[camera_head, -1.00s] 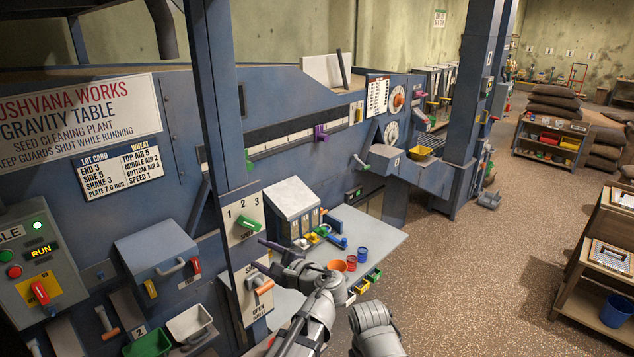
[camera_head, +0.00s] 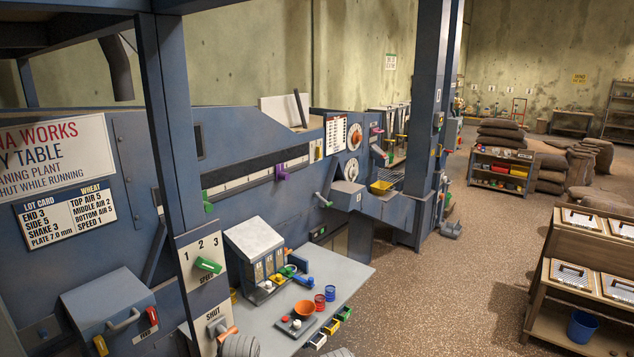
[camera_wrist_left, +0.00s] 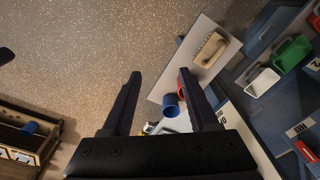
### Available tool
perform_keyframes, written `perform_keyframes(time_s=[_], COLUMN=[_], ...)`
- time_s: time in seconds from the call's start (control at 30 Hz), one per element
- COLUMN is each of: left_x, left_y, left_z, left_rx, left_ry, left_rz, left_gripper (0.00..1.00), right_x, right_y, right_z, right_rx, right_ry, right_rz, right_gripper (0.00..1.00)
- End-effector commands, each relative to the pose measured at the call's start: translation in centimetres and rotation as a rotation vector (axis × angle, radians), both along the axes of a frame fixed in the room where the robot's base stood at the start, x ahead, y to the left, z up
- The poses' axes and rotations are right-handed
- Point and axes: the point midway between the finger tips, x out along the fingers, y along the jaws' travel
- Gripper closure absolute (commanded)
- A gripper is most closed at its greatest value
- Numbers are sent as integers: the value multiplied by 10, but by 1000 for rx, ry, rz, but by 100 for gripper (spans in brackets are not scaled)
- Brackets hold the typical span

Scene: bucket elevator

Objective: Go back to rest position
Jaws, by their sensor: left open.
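My left gripper (camera_wrist_left: 160,75) shows in the left wrist view with its two dark fingers wide apart and nothing between the tips. Beyond it are speckled floor and a grey tabletop. In the head view only grey rounded parts of my arms show at the bottom edge, and neither gripper is visible. A lever with an orange handle (camera_head: 228,333) sits on the post near the bottom, beside a SHUT label, close to my arm part. My right gripper is out of view.
The blue gravity table machine (camera_head: 110,190) fills the left. A wooden rack (camera_head: 545,330) stands right, with a blue bucket (camera_head: 582,326). Open floor (camera_head: 440,300) lies between.

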Motion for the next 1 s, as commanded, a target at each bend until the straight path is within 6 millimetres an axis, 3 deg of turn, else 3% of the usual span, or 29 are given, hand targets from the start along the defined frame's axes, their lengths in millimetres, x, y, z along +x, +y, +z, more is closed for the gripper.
perform_keyframes(time_s=[0.03,0.4,0.5,0.7,1.0], left_x=[-3,-34,-42,-50,-51], left_y=[-7,-64,-75,-87,-88], left_z=[-21,-119,-137,-152,-151], left_rx=[6,67,81,100,101], left_ry=[6,62,75,87,89], left_rz=[-22,-191,-230,-270,-273], left_gripper=[40,40,40,40,40], right_x=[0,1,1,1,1], right_y=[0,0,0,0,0], right_z=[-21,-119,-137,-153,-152], right_rx=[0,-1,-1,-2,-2], right_ry=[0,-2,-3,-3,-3], right_rz=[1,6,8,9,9], right_gripper=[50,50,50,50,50])
